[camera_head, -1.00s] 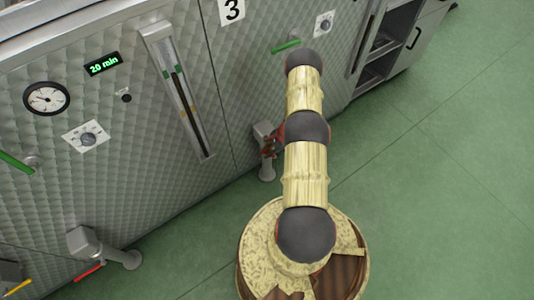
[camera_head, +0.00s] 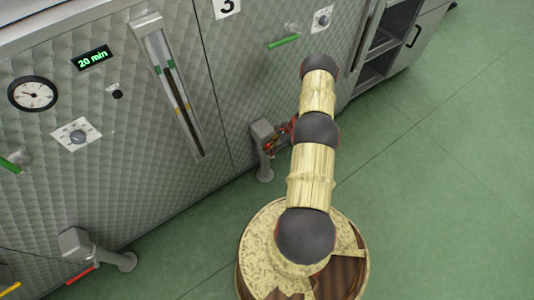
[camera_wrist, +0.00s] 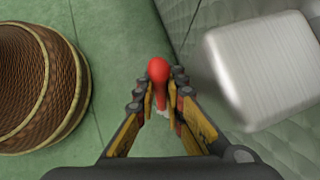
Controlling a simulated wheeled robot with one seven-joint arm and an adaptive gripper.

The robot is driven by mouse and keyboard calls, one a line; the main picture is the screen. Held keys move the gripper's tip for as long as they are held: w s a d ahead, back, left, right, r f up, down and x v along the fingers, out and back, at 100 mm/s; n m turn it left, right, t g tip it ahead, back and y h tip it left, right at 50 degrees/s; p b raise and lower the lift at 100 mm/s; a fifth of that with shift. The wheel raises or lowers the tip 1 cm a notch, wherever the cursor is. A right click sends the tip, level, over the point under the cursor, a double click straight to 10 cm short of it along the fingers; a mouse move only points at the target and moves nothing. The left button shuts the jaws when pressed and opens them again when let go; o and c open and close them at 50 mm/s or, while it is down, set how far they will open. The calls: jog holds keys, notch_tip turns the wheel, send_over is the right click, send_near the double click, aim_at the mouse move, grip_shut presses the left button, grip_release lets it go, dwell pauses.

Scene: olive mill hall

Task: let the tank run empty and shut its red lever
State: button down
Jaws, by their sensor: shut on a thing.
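In the head view my gripper (camera_head: 282,137) is beside the grey drain pipe (camera_head: 264,140) low on the wall, and my arm partly hides this spot. The pipe's metal block (camera_wrist: 262,65) is at the right in the wrist view. A sight glass (camera_head: 176,90) holds a dark column; its exact level is unclear.
A second drain pipe (camera_head: 90,250) with another red lever (camera_head: 80,275) is at lower left. A display (camera_head: 92,58) reads 20 min. Green handles (camera_head: 284,41) stick out of the wall. Green floor (camera_head: 450,180) is clear at right.

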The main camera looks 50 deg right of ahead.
jog(key=shift+d+f+y+b, duration=0.1)
jog(key=shift+d+y+b, duration=0.45)
jog(key=shift+b, duration=0.15)
jog(key=shift+s+d+r, duration=0.1)
jog(key=shift+r, duration=0.15)
jog(key=c, duration=2.1)
grip_release()
jog(key=shift+c, duration=0.2)
jog(key=v, duration=1.2)
jog(key=shift+s+f, duration=0.15)
jog(key=shift+d, duration=0.1)
